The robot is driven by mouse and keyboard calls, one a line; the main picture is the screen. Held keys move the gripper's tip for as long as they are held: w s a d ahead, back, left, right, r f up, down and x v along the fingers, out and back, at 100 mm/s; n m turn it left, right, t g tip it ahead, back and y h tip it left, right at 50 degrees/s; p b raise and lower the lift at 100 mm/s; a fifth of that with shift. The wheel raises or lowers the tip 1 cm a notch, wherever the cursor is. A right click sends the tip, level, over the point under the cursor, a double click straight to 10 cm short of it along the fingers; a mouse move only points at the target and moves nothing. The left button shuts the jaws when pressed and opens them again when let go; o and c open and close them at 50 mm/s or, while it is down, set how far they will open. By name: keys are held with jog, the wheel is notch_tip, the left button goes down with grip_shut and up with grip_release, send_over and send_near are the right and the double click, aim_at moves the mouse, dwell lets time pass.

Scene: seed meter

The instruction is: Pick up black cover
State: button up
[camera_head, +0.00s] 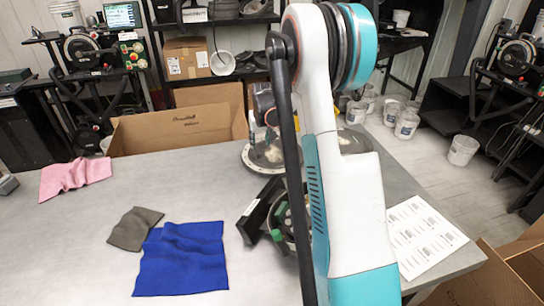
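A black flat-sided piece (258,212) with a pale label strip lies tilted on the grey table, just left of my arm. It looks like the black cover, but I cannot be sure. It is beside or against a round metal unit with green parts (279,236), and my arm hides part of both. A round, clear-topped disc unit (262,155) stands farther back, also partly hidden. My white and teal arm fills the middle of the view. Its dark wrist end shows behind it near the disc unit. My gripper's fingers cannot be made out, and no hold on anything is visible.
A blue cloth (182,262), a grey cloth (135,229) and a pink cloth (75,176) lie on the left of the table (70,230). A printed sheet (420,235) lies at right. An open cardboard box (180,130) stands behind the table. The front left is clear.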

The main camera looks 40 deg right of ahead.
aim_at(258, 149)
jog(key=shift+a+b+x, duration=0.25)
jog(key=shift+b+x, duration=0.25)
jog(key=shift+x, duration=0.85)
jog(key=shift+a+b+x, duration=0.2)
jog(key=shift+b+x, duration=0.3)
jog(key=shift+x, duration=0.85)
jog(key=shift+c, duration=0.3)
grip_shut()
